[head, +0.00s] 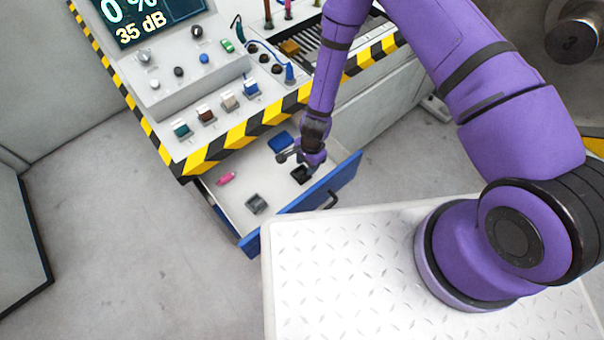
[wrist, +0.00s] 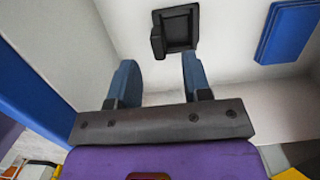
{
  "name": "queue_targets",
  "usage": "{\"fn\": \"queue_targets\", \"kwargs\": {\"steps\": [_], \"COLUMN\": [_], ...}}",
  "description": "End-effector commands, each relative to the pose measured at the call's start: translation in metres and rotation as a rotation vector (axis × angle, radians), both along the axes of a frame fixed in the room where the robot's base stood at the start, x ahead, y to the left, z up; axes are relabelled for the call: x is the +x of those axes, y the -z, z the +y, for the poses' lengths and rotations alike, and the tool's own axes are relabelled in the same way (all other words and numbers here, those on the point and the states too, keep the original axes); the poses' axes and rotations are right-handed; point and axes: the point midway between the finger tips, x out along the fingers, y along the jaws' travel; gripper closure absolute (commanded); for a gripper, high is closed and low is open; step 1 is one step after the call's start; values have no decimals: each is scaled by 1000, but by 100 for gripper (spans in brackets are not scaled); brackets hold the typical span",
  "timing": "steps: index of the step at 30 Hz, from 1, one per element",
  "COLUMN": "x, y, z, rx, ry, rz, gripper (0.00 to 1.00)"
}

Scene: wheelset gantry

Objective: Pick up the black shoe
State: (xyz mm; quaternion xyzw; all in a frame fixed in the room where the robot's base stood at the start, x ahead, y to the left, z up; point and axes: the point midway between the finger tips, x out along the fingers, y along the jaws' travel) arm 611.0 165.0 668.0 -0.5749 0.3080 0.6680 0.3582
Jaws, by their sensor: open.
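The black shoe (head: 300,174) lies on the white floor of the open drawer, close to the drawer's blue front. In the wrist view the black shoe (wrist: 176,28) is a squarish black piece with a raised rim and a small block on its left side. My gripper (head: 303,158) is over the drawer, right beside the shoe in the head view. In the wrist view my gripper (wrist: 159,66) has its two blue fingers apart with nothing between them. The shoe lies beyond the fingertips, roughly in line with the gap.
The drawer (head: 338,184) also holds a blue block (head: 281,142), a pink piece (head: 225,179) and a dark grey piece (head: 256,204). The blue block (wrist: 288,30) is right of the shoe in the wrist view. The striped console edge (head: 240,137) overhangs the drawer's back.

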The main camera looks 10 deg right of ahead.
Motion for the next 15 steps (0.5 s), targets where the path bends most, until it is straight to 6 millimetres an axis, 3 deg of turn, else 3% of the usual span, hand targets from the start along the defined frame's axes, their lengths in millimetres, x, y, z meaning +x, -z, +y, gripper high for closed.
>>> {"fn": "queue_targets", "kwargs": {"steps": [15], "x": [-6], "y": [50], "z": [5], "rx": [0], "ry": [-1], "rz": [2], "gripper": [55]}}
